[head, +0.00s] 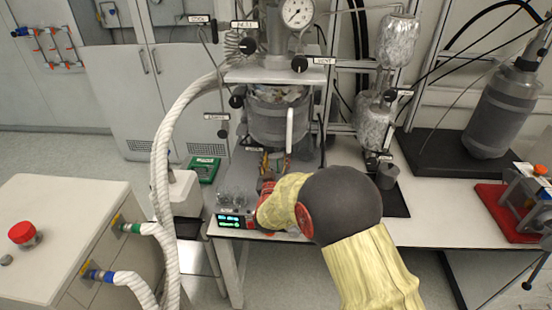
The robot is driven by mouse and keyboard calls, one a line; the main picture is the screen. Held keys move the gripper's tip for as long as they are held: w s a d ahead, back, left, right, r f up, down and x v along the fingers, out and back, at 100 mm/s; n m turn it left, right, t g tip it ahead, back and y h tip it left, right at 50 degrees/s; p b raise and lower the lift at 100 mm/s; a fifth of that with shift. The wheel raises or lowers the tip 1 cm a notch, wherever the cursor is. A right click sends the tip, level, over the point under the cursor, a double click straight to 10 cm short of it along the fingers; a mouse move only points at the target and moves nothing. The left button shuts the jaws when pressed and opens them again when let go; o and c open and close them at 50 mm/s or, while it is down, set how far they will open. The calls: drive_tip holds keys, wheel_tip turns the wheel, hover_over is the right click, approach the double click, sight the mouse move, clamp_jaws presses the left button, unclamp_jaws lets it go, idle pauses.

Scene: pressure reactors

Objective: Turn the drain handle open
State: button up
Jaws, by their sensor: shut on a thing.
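The reactor vessel (278,118) is a grey cylinder held in a frame at the back of the white bench. A white upright bar (289,130) shows at its front. My arm, in a yellow sleeve with a dark round joint, reaches in from the lower right. My gripper (267,178) is below the vessel, just above the bench, and is mostly hidden by my own wrist. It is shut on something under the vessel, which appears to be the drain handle. The handle itself is hidden, so its angle cannot be told.
A display box (230,219) with green digits sits at the bench's front edge, close left of my wrist. A thick white hose (162,165) rises at left. Foil-wrapped vessels (375,122) stand right of the reactor. A cart (62,222) with a red button is at lower left.

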drive_tip(key=n+p, duration=0.1)
drive_tip(key=n, duration=0.2)
drive_tip(key=shift+n, duration=0.4)
drive_tip(key=n+p, duration=0.1)
drive_tip(key=n, duration=0.2)
drive_tip(key=shift+n, duration=0.3)
drive_tip(key=n+p, duration=0.1)
drive_tip(key=n, duration=0.2)
drive_tip(key=shift+n, duration=0.3)
drive_tip(key=shift+n+p, duration=0.75)
drive_tip(key=shift+n, duration=0.85)
drive_tip(key=shift+a+f, duration=0.1)
drive_tip(key=o, duration=1.1)
drive_tip(key=shift+o, duration=0.3)
drive_tip(key=shift+s, duration=0.1)
drive_tip(key=s, duration=0.7)
drive_tip(key=shift+s, duration=0.4)
